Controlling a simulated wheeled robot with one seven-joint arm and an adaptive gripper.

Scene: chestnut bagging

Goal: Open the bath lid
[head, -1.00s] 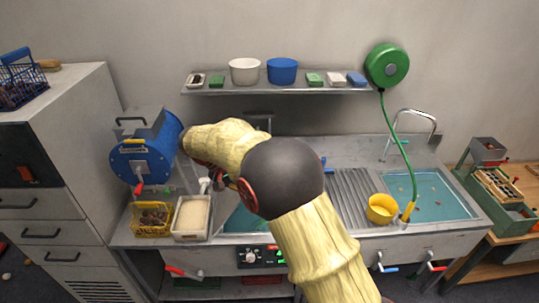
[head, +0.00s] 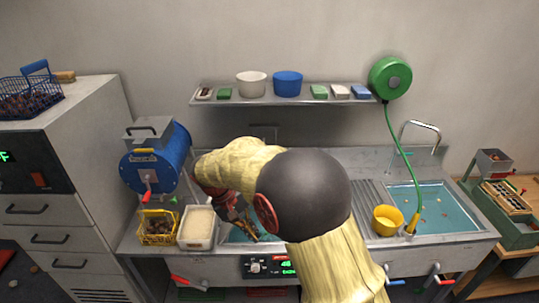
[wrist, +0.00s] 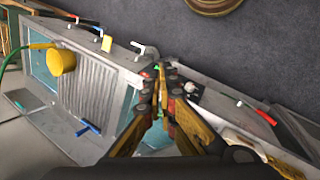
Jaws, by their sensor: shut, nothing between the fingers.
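The bath is the basin left of the ribbed drainboard, behind the control panel (head: 268,267). A strip of its teal water (head: 238,235) shows beside my gripper (head: 258,238), so at least that part is uncovered. In the wrist view, teal also shows on both sides of my gripper (wrist: 159,72), whose fingers are together and empty. The gripper points down at the bath's front area; whether it touches anything I cannot tell. A grey frame-like part (head: 264,131) stands behind the bath, mostly hidden by my arm; I cannot tell whether it is the lid.
A white tray (head: 197,243) and a yellow basket (head: 158,240) stand left of the bath, below a blue drum (head: 150,172). A yellow pot (head: 376,222) stands by the right sink (head: 493,236). A shelf (head: 225,101) with bowls hangs behind.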

